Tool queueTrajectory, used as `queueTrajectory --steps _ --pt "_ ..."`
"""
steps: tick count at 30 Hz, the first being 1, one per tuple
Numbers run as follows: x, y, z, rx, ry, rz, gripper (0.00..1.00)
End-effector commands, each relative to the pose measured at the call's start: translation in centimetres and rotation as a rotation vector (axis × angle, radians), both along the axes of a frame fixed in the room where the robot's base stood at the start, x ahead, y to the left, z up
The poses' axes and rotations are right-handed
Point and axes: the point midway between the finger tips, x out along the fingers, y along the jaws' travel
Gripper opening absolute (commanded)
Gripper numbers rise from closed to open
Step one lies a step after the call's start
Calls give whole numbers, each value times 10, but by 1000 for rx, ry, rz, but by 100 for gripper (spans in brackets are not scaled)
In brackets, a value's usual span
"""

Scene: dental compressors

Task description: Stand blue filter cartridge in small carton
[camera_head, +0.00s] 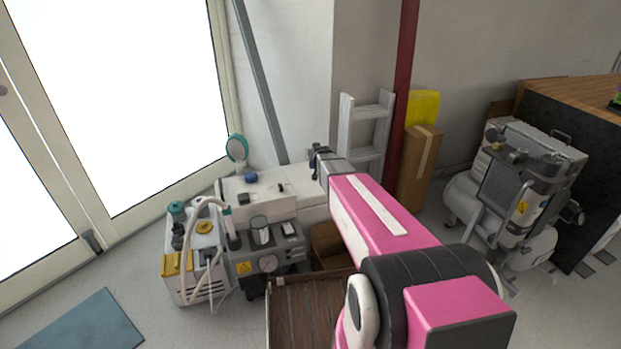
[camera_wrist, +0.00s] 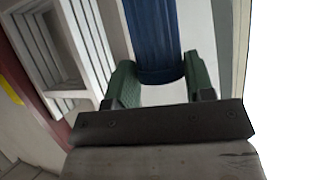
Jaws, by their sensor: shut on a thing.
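In the wrist view the blue filter cartridge (camera_wrist: 153,38) is a dark blue ribbed cylinder between the two green fingers of my gripper (camera_wrist: 161,72). My gripper is shut on it near its lower end in the picture; its other end runs out of frame.
Compressor units (camera_head: 265,265) stand in front. A wooden-slatted surface (camera_head: 308,305) lies nearer me. A white ladder (camera_head: 347,130), red post (camera_head: 401,90) and tall carton (camera_head: 416,175) stand behind.

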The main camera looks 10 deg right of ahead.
Motion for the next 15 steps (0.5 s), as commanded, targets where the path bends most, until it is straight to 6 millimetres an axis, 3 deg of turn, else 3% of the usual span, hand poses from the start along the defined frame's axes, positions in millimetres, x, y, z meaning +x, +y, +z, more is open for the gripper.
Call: queueTrajectory --steps 10,15 --pt "2 0 -51 0 3 0 25" --pt "1 0 -66 0 0 0 25"
